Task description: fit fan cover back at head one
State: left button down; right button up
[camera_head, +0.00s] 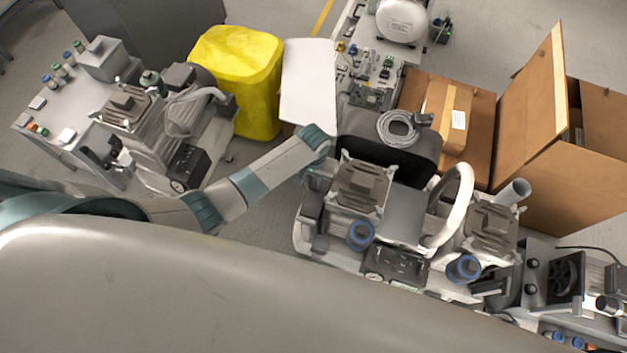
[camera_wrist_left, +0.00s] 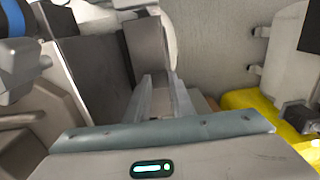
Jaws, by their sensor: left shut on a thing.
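The twin-head compressor (camera_head: 404,218) stands at the centre right of the head view, with one ribbed head (camera_head: 360,185) on its left and another (camera_head: 490,230) on its right. My left arm reaches in from the left, and its wrist bends down at the left head's outer side. My left gripper (camera_wrist_left: 166,100) shows in the left wrist view with its two fingers close together, shut on a dark grey panel (camera_wrist_left: 145,48) that looks like the fan cover. Its far edge and whether it touches the head cannot be made out. My right gripper is not in view.
A second compressor (camera_head: 150,115) stands on a bench at the left. A yellow bin (camera_head: 240,75) and a white sheet (camera_head: 308,85) are behind my arm. Open cardboard boxes (camera_head: 535,105) stand at the right. A coiled grey hose (camera_head: 398,128) lies behind the heads.

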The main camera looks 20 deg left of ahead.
pick_arm(q)
jog(key=shift+p, duration=0.35)
dwell(0.4)
jog(key=shift+f+p, duration=0.25)
jog(key=shift+p, duration=0.15)
dwell(1.4)
jog(key=c, duration=1)
grip_release()
jog(key=shift+s, duration=0.1)
jog(key=shift+r, duration=0.1)
jog(key=shift+r+p, duration=3.4)
jog(key=shift+p, duration=0.55)
jog(key=shift+s, duration=0.15)
